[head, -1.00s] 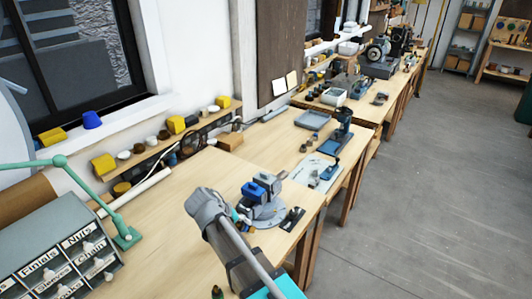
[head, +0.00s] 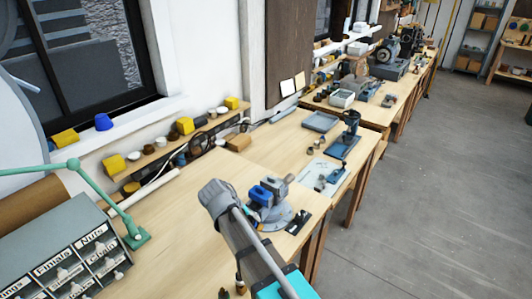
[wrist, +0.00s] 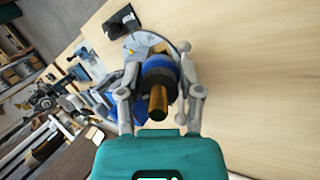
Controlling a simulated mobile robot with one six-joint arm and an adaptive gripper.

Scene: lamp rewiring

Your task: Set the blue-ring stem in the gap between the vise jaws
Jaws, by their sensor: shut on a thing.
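The blue-ring stem (wrist: 158,88) shows in the wrist view as a short cylinder with a brass end, a dark band and a blue ring. My gripper (wrist: 160,66) is shut on it, with one grey finger on each side. The brass end points toward the wrist camera, and the stem's far end is hidden. The vise (head: 268,193), grey with blue parts on a round grey base, stands on the bench just right of my arm in the head view. In the wrist view its base (wrist: 174,40) lies behind the stem. I cannot tell whether the stem touches the jaws; their gap is hidden.
A black tray (head: 299,221) lies beside the vise near the bench's edge. A grey labelled drawer cabinet (head: 68,255) and a green lamp arm (head: 105,190) stand at the left. The bench (head: 185,215) is bare left of the vise.

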